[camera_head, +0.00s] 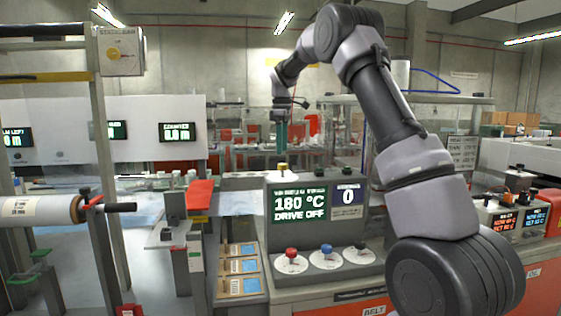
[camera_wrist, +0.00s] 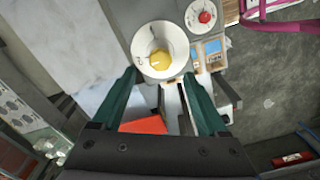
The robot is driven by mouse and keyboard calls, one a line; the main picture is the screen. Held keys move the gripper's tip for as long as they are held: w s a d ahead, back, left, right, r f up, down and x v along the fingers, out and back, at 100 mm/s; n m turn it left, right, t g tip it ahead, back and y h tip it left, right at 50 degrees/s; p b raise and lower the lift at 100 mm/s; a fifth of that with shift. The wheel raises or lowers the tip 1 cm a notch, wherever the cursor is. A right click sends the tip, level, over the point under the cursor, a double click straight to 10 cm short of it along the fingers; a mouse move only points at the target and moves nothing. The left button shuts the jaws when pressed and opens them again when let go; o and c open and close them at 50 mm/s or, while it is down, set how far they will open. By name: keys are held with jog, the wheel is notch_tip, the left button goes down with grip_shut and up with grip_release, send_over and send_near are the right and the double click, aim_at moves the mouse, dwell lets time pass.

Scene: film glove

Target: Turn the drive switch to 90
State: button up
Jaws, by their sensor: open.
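A yellow knob (camera_wrist: 160,58) on a round white dial (camera_wrist: 147,66) shows in the wrist view, just beyond my fingertips. In the head view a yellow knob (camera_head: 282,166) stands on top of the grey console, below my gripper (camera_head: 282,137). Its dial marks are too small to read. The console screen (camera_head: 300,206) reads 180 °C and DRIVE OFF. My gripper's green fingers (camera_wrist: 160,76) are spread apart with nothing held between them. The knob lies ahead of the gap, and the fingers appear apart from it.
A red knob (camera_head: 292,253), a blue knob (camera_head: 327,249) and a dark knob (camera_head: 360,246) sit on the console's lower ledge. Several cards (camera_head: 240,267) lie left of it. A red-topped post (camera_head: 200,196) stands nearby. A static bar box (camera_head: 121,52) hangs upper left.

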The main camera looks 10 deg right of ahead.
aim_at(283, 170)
jog(key=shift+f, duration=2.8)
grip_shut()
